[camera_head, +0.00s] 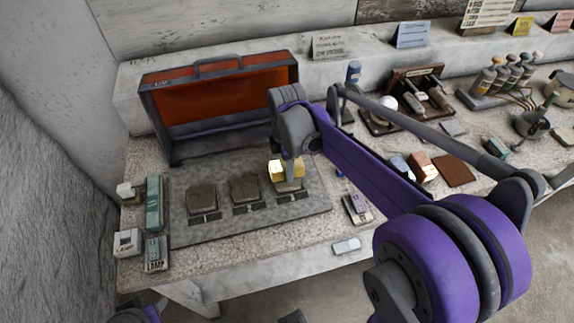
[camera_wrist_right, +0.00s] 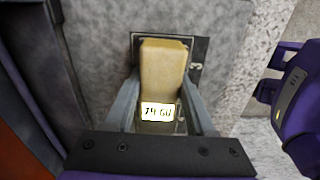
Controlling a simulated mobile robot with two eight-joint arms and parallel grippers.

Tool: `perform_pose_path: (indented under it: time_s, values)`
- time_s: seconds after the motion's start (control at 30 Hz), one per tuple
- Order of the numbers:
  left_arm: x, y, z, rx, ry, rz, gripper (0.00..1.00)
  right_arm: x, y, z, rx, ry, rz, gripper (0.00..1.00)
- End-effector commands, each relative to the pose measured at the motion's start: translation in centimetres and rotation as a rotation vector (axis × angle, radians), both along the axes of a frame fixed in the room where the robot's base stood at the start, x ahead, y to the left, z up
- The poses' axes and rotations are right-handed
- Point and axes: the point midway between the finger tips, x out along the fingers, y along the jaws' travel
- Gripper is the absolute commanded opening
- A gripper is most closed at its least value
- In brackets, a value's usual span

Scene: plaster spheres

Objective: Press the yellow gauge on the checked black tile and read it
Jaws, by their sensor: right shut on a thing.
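The yellow gauge (camera_head: 287,173) is on the rightmost of three dark tiles on the grey board. My right gripper (camera_head: 288,162) comes down from above and is shut on it. In the right wrist view the gauge (camera_wrist_right: 163,65) is a worn yellow block between the two fingers (camera_wrist_right: 164,84). Its small lit display (camera_wrist_right: 157,112) faces the camera and seems to read "79 GU", though the characters are unclear. The dark tile (camera_wrist_right: 197,50) shows partly behind the gauge; I cannot make out a check pattern.
Two other dark tiles (camera_head: 202,201) and (camera_head: 245,190) lie to the left on the board (camera_head: 200,233). An open red-lined case (camera_head: 220,98) stands behind. Small teal devices (camera_head: 154,205) sit at the left edge. Tools and bottles (camera_head: 488,76) crowd the right.

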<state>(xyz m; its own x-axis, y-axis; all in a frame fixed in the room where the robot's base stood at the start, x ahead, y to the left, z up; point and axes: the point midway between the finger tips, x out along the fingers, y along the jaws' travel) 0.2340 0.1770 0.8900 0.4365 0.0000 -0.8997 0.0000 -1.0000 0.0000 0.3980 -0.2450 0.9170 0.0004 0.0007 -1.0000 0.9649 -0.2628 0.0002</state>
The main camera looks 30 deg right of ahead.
Motion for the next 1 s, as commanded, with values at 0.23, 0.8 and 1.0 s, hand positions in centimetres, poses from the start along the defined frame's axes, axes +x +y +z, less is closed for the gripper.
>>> perform_pose_path:
  time_s: [0.23,0.8,1.0]
  values:
    - [0.0,0.0,-0.1,0.0,0.0,0.0,0.5,0.0,0.0,-0.1,0.0,0.0,0.0,0.1]
    - [-0.1,0.0,-0.6,0.0,0.002,0.0,0.5,0.0,0.0,-0.8,0.0,0.0,0.0,0.1]
    - [-0.2,0.0,-0.7,0.0,0.003,0.0,0.5,0.0,0.0,-1.0,0.0,0.0,0.0,0.1]
